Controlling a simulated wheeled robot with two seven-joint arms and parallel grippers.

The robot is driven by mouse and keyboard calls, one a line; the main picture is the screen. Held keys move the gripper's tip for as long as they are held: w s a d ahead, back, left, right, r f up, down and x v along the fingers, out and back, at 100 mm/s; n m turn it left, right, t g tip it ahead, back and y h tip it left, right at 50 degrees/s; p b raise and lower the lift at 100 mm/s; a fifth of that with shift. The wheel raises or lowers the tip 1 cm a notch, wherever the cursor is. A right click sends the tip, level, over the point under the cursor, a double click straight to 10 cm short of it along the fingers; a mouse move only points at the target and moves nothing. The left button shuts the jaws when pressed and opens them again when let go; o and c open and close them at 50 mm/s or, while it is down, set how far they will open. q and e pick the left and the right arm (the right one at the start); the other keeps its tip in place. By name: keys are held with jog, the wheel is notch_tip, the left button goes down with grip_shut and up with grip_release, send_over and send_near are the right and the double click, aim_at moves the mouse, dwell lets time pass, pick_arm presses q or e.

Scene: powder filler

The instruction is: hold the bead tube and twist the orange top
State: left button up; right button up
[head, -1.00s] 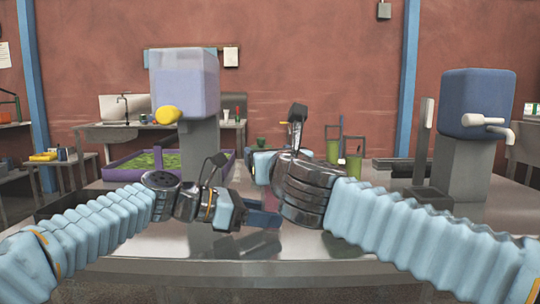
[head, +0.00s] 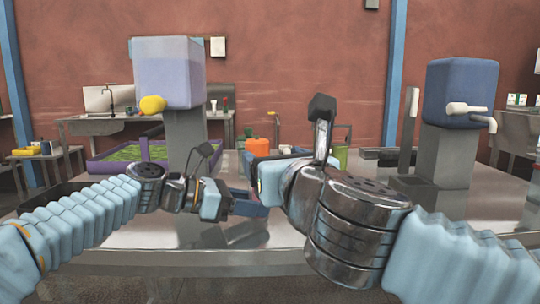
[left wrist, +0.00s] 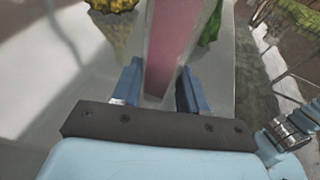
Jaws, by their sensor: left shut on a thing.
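My left gripper (head: 245,203) is low over the table in the head view. In the left wrist view its two blue fingers (left wrist: 157,92) stand on either side of a long pinkish tube (left wrist: 178,45), and the gripper is shut on it. The tube is not clear in the head view. An orange top (head: 257,146) shows just beyond my right gripper (head: 264,163). Whether the two touch, and what is below the top, is hidden. The right fingers are mostly hidden behind their own wrist, so their opening cannot be told.
A purple-rimmed tray (head: 108,168) with green contents is at the back left. A lilac dispenser (head: 170,72) with a yellow knob stands behind it. A blue dispenser (head: 462,92) stands at right. A green container (head: 341,155) is behind my right wrist. The front table is clear.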

pick_arm(q)
jog(key=o, duration=0.9)
